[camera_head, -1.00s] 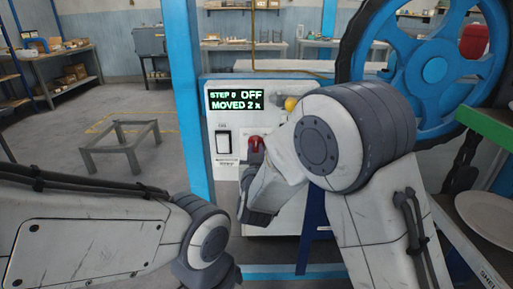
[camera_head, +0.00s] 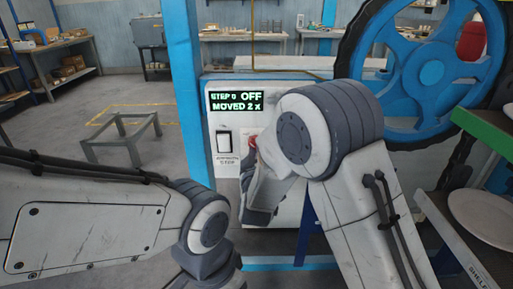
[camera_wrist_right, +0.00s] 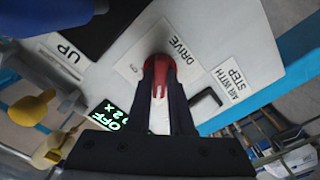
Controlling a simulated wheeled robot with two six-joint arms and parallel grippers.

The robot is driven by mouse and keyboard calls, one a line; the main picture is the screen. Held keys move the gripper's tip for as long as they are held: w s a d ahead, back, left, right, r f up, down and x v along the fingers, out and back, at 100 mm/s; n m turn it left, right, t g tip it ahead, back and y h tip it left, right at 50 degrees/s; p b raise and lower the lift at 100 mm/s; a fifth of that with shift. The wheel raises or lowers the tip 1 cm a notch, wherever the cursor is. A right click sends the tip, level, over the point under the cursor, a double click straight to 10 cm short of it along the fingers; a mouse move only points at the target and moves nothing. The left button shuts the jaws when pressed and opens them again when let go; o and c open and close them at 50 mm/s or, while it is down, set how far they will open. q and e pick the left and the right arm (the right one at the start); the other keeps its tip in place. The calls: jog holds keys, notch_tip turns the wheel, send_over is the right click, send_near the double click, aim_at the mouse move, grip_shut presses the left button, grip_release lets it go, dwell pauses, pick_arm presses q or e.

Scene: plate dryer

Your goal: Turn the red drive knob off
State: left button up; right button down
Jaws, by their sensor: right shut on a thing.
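The red drive knob (camera_wrist_right: 159,82) sits on the white control panel beside the "DRIVE" label in the right wrist view. My right gripper (camera_wrist_right: 161,66) is shut on the knob, with one dark finger on each side of it. In the head view only a small part of the knob (camera_head: 252,140) shows beside my right gripper (camera_head: 251,156). The green-lit display (camera_head: 236,101) reads "STEP 0 OFF MOVED 2 x". My left arm lies at the lower left in the head view; its gripper fingers cannot be seen.
A white rocker switch (camera_head: 224,141) is left of the knob. A yellow knob (camera_wrist_right: 32,108) and an "UP" label show in the wrist view. A blue post (camera_head: 186,100) stands left of the panel, and a large blue wheel (camera_head: 432,68) stands right. White plates (camera_head: 485,215) rest on a shelf at right.

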jog(key=shift+n, duration=0.3)
jog(key=c, duration=0.8)
grip_release()
jog(key=shift+s, duration=0.15)
jog(key=s, duration=1)
jog(key=shift+s+b, duration=0.15)
jog(key=shift+b, duration=0.15)
